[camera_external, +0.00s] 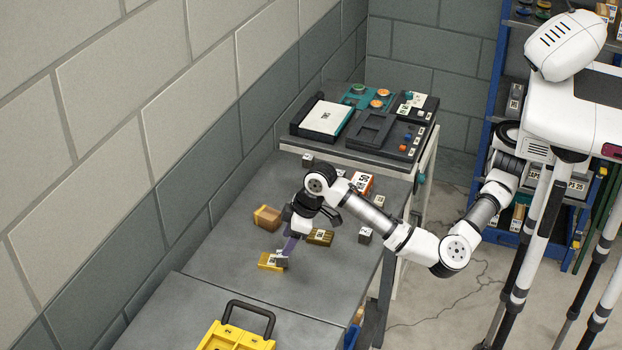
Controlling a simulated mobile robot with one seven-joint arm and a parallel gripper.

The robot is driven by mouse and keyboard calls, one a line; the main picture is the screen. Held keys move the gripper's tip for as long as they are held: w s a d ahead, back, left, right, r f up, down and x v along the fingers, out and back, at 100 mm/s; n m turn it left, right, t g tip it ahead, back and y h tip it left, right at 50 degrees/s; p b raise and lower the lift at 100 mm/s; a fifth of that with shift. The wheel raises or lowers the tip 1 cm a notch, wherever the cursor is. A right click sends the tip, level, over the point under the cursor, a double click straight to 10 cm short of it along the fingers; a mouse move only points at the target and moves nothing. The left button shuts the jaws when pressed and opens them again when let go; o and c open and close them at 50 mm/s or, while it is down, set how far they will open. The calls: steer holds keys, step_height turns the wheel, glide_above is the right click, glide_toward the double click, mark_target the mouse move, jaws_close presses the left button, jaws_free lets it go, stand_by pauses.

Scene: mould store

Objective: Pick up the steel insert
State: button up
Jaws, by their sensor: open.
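My gripper (284,256) points down over the near part of the grey bench, with its jaws open. Its tip is right beside a yellow labelled block (267,261); whether they touch is unclear. A small grey piece shows at the tip, and I cannot tell if it is a fingertip or a metal block. Several small grey, metal-looking blocks could be the steel insert: one (365,235) at the bench's right edge, one (379,201) behind it, and one (308,160) at the far end. Their labels are too small to read.
A brown box (267,218), an olive-brown block (320,237) and an orange-white box (362,183) stand near my arm. A yellow case (238,336) with a black handle is in front. A higher table (340,155) with trays stands behind. The bench's left front is clear.

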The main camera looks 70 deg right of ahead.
mark_target(282, 258)
steer(key=shift+p+x, duration=1.1)
steer(key=shift+x, duration=1.95)
steer(key=shift+s, duration=0.2)
steer(key=shift+c, duration=0.3)
jaws_close()
